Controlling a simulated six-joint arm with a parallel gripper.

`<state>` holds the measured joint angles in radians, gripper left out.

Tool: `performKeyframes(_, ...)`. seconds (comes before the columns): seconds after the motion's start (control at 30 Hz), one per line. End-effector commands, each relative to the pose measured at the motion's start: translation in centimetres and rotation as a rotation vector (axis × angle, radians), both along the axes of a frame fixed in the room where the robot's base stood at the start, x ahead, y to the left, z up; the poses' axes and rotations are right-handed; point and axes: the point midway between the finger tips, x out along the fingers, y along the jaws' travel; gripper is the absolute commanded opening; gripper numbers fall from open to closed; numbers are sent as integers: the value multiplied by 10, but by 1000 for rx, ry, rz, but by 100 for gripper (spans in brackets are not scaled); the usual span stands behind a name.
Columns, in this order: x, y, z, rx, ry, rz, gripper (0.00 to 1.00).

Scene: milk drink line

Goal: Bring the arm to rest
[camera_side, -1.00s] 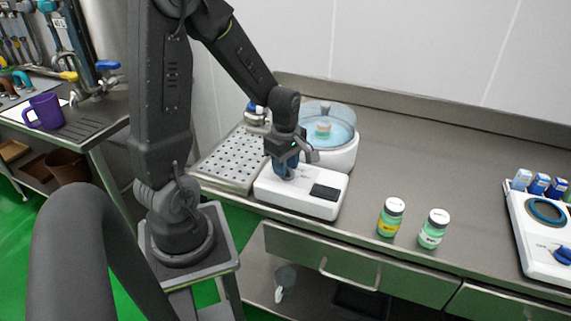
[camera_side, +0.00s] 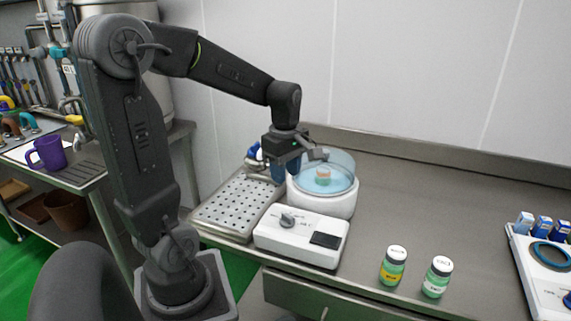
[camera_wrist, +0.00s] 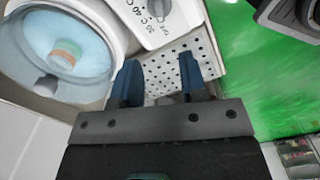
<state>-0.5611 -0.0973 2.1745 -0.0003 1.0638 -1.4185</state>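My arm reaches over the steel counter. My gripper (camera_side: 287,168) hangs above the area between the perforated tray and the round water bath. In the wrist view my gripper (camera_wrist: 158,80) has its two blue fingers apart, with nothing between them. Below it in the side view is the white control box (camera_side: 325,229) with a grey knob (camera_side: 290,216) and a dark display; the gripper is clear of the knob. The white bath (camera_side: 325,199) with a clear bowl holds blue liquid and a capped jar (camera_side: 323,176). The bath also shows in the wrist view (camera_wrist: 109,22).
The perforated steel tray (camera_side: 213,219) lies left of the control box. Two green jars, one yellow-labelled (camera_side: 391,268) and one white-labelled (camera_side: 437,279), stand at the counter's front. A white device (camera_side: 521,262) with small blue-and-white boxes is at right. The counter's back right is clear.

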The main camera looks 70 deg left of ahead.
Motion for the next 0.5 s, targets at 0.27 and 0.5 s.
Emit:
performKeyframes(0.27, 0, 0, 17, 0, 0, 0, 39)
performKeyframes(0.5, 0, 0, 17, 0, 0, -1, 39)
